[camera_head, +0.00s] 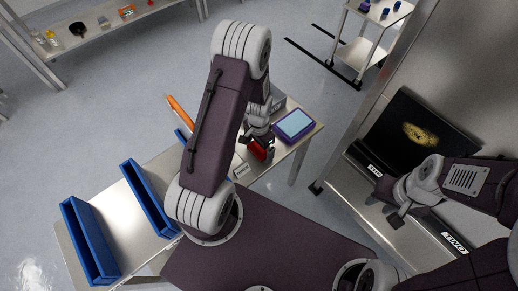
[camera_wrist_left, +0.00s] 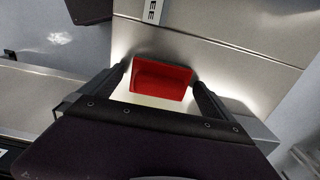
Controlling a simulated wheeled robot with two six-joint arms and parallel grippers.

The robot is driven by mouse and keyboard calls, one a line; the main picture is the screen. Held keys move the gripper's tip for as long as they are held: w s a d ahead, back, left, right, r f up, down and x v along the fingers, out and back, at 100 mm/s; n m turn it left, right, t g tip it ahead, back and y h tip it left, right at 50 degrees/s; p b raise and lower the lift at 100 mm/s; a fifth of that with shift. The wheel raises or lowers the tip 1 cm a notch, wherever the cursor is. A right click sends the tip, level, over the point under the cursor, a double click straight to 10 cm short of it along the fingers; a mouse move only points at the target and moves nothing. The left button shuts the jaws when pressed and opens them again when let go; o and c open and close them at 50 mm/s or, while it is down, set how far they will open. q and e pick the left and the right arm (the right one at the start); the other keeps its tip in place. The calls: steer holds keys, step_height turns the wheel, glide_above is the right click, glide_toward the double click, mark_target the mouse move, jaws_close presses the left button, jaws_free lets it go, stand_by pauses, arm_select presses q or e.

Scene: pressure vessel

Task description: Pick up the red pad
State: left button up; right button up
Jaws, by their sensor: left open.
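The red pad (camera_wrist_left: 160,79) is a small red block with a raised rim, lying on the metal table in the left wrist view. It also shows in the head view (camera_head: 262,150), partly covered by my left gripper. My left gripper (camera_wrist_left: 160,85) is open, with one finger on each side of the red pad; I cannot tell whether they touch it. My right gripper (camera_head: 398,203) is at the right in the head view, over a metal surface, and its fingertips are too small to read.
A purple-framed tablet-like object (camera_head: 294,125) lies on the table right of the pad. Blue trays (camera_head: 88,242) stand on the left part of the table. An orange item (camera_head: 180,108) is behind my left arm. A dark panel (camera_head: 418,135) stands at the right.

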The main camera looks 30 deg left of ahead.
arm_select(q)
steer(key=c, duration=1.4)
steer(key=shift+r, duration=0.1)
steer(key=shift+r, duration=0.3)
steer(key=r, duration=0.2)
steer(key=d+r, duration=0.1)
steer(key=r, duration=0.1)
steer(key=shift+w, duration=0.1)
steer(key=d+r, duration=0.2)
steer(key=d, duration=0.1)
steer(key=d+r, duration=0.2)
steer(key=d, duration=0.2)
steer(key=w+d+r, duration=0.1)
steer(key=d+r, duration=0.1)
steer(key=d, duration=0.1)
steer(key=shift+w+d+r+p, duration=0.1)
steer(key=shift+d+r+p, duration=0.05)
steer(key=shift+d+p, duration=0.25)
steer(key=shift+a, duration=0.1)
steer(key=o, duration=0.6)
steer(key=c, duration=1.1)
